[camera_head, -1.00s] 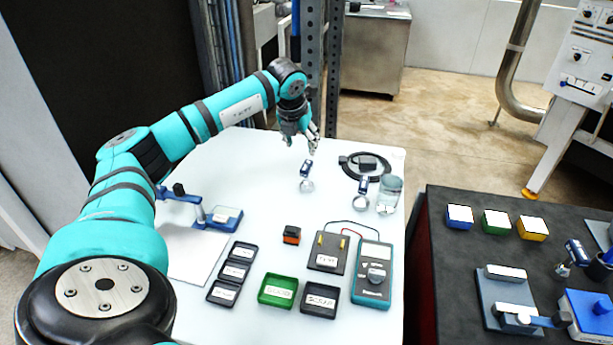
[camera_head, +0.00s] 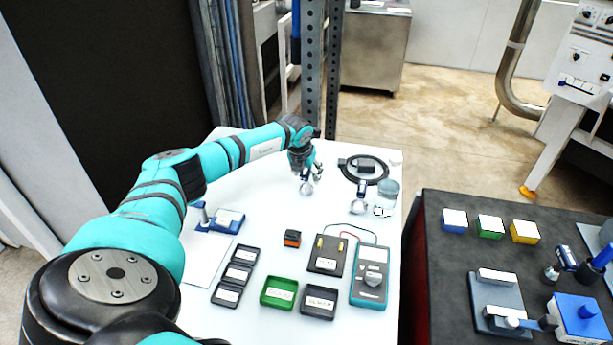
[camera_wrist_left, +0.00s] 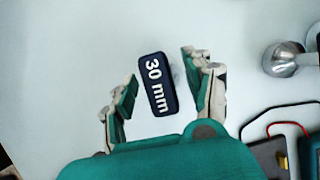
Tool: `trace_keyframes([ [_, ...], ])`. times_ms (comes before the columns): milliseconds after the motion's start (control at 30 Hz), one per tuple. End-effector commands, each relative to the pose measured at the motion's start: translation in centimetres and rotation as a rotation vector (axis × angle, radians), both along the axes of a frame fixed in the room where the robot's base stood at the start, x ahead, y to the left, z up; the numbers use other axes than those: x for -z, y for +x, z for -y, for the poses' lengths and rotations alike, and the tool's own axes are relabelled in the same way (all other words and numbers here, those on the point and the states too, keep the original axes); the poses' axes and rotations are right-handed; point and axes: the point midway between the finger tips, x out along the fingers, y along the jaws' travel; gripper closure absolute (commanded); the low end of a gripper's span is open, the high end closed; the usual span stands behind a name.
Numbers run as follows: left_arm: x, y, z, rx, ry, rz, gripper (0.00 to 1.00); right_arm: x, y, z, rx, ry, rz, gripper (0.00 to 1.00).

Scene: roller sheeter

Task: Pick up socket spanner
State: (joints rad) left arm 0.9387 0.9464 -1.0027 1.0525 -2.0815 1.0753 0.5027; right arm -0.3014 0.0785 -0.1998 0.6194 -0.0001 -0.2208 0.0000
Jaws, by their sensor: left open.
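A socket spanner with a dark blue "30 mm" top and a round metal end stands on the white table; its metal end (camera_head: 305,188) shows below my left gripper (camera_head: 309,174) in the head view. The gripper hides most of its handle there. In the left wrist view, the blue "30 mm" top (camera_wrist_left: 157,84) lies between the two open fingers of the left gripper (camera_wrist_left: 163,85), with a gap on both sides. A second, similar tool with a blue handle and round metal end (camera_head: 359,207) stands to the right; its metal end also shows in the left wrist view (camera_wrist_left: 281,59).
A multimeter (camera_head: 369,279), a green tray (camera_head: 279,292), black trays (camera_head: 319,302) and a small orange-black block (camera_head: 292,239) are nearer.

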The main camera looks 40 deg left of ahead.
Motion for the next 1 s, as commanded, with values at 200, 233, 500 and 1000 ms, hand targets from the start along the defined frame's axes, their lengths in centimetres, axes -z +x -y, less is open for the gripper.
trace_keyframes([
  [200, 0.05, 0.02, -0.03, 0.000, 0.000, 0.001, 0.49, 0.02, 0.04, 0.03, 0.000, -0.001, 0.001, 0.60],
  [233, 0.05, 0.02, -0.03, 0.000, 0.000, 0.001, 0.53, 0.03, 0.05, 0.04, 0.000, -0.001, 0.001, 0.60],
  [500, 0.01, 0.02, -0.03, 0.000, 0.000, 0.001, 0.89, 0.01, 0.09, 0.10, 0.000, -0.001, 0.002, 0.60],
  [1000, -0.19, 0.09, -0.04, -0.001, 0.000, 0.003, 1.00, 0.09, 0.16, 0.18, -0.001, -0.001, 0.003, 0.60],
])
